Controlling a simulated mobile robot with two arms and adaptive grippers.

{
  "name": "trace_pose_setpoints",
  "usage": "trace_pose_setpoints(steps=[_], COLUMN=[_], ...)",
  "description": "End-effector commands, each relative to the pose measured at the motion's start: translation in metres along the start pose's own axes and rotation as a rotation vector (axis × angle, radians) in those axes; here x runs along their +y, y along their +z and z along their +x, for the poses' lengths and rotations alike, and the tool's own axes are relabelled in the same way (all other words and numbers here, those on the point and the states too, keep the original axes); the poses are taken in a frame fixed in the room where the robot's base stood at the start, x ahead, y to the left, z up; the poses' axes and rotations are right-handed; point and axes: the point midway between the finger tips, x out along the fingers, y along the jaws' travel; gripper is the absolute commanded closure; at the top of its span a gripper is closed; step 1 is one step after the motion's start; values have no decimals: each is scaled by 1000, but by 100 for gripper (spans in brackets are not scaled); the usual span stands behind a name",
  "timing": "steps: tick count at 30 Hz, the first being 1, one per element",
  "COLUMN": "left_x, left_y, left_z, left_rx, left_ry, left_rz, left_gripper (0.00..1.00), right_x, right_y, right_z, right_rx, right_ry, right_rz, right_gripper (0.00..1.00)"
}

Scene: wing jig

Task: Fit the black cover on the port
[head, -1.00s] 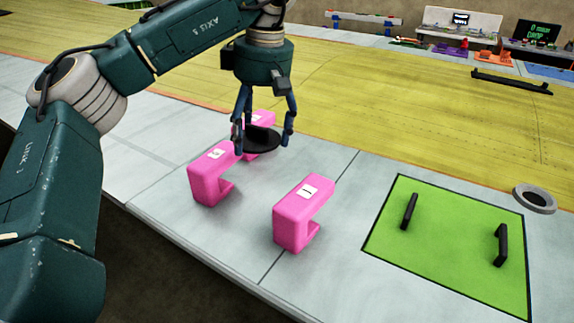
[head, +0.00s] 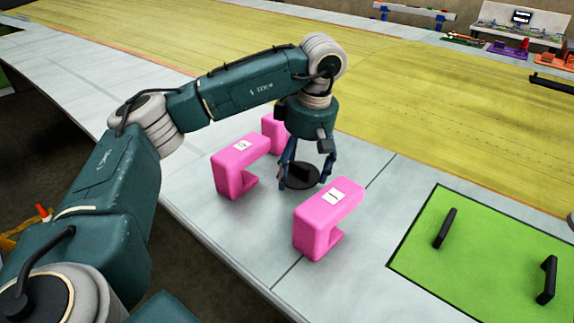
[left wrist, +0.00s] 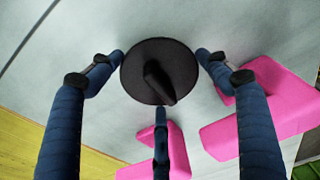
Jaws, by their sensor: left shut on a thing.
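The black cover (head: 300,179) is a round disc with an upright grip block on top. My left gripper (head: 306,170) is shut on it, among the pink clamps. In the left wrist view the cover (left wrist: 137,72) lies face-on between three blue fingers, its grip block pointing toward the camera. I cannot tell whether it touches the pale surface below. A sliver of a grey ring (head: 571,222), possibly the port, shows at the right edge of the head view; the rest is cut off. My right gripper is not in view.
Pink clamps stand close around the cover: one front right (head: 318,228), one left (head: 233,172), one behind (head: 273,130). A green panel (head: 480,250) with two black handles lies to the right. A yellow surface stretches behind. Pale surface between the front clamp and panel is clear.

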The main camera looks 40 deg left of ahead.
Motion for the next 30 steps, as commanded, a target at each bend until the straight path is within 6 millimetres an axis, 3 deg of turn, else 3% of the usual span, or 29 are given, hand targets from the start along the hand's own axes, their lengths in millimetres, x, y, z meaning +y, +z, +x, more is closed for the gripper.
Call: trace_pose_setpoints(steps=[3,8,15,23,24,26,30], left_x=[-2,-2,-2,-2,-2,-2,-2], left_y=[-16,-42,-37,-36,-37,-37,-37], left_z=[0,3,19,23,22,22,22], left_rx=[1,1,0,0,0,1,0], left_ry=[-3,-2,-1,-1,-1,-1,-1], left_rz=[-6,-5,0,0,0,0,0], left_gripper=[58,58,58,58,18,6,5], right_x=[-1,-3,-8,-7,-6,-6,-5], right_y=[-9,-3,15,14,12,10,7], right_z=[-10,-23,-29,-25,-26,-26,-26], right_rx=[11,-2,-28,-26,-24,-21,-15], right_ry=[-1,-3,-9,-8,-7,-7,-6], right_rz=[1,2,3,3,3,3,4], right_gripper=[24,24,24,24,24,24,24])
